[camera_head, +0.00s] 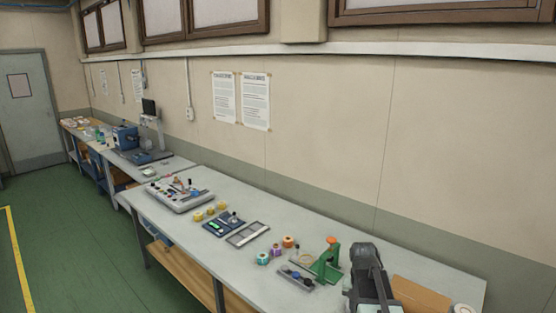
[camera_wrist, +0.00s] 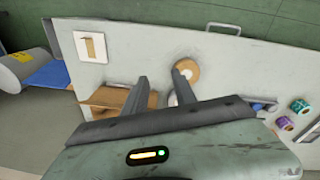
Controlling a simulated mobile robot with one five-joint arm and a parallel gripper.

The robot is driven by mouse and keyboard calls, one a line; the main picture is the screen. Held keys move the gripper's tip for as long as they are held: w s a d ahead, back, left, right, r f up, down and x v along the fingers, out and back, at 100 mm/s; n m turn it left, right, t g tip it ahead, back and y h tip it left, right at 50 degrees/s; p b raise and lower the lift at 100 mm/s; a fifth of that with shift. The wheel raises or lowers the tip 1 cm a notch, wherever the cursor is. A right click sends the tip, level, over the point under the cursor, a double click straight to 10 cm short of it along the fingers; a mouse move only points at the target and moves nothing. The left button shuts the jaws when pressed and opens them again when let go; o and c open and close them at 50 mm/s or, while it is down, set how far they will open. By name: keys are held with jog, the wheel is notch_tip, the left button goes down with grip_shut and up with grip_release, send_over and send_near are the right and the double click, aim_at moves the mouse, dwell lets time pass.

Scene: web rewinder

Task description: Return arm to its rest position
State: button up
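My gripper (camera_wrist: 160,88) shows in the wrist view with its two grey fingers apart and nothing visible between them. A tan roll with a pale core (camera_wrist: 186,68) lies beyond the right finger, which partly covers it. My dark grey arm (camera_head: 369,277) stands at the right front of the long bench (camera_head: 330,220) in the head view. Its fingertips cannot be made out there.
A green stand (camera_head: 328,262), a grey tray (camera_head: 297,278) and small coloured rolls (camera_head: 276,250) sit left of my arm. A brown board (camera_head: 420,296) lies to its right. A white card (camera_wrist: 91,48) and purple roll (camera_wrist: 284,123) show in the wrist view. The bench's back right is bare.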

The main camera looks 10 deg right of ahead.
jog(key=s+a+n+y, duration=0.1)
jog(key=s+a+n, duration=0.15)
jog(key=a, duration=0.65)
jog(key=s+a+n, duration=0.2)
jog(key=a+n, duration=0.1)
jog(key=a, duration=0.5)
notch_tip(320, 180, down, 34)
jog(key=s+b, duration=0.2)
jog(key=b, duration=3.2)
notch_tip(320, 180, up, 14)
jog(key=p, duration=1.4)
jog(key=shift+d, duration=0.2)
jog(key=shift+s, duration=0.1)
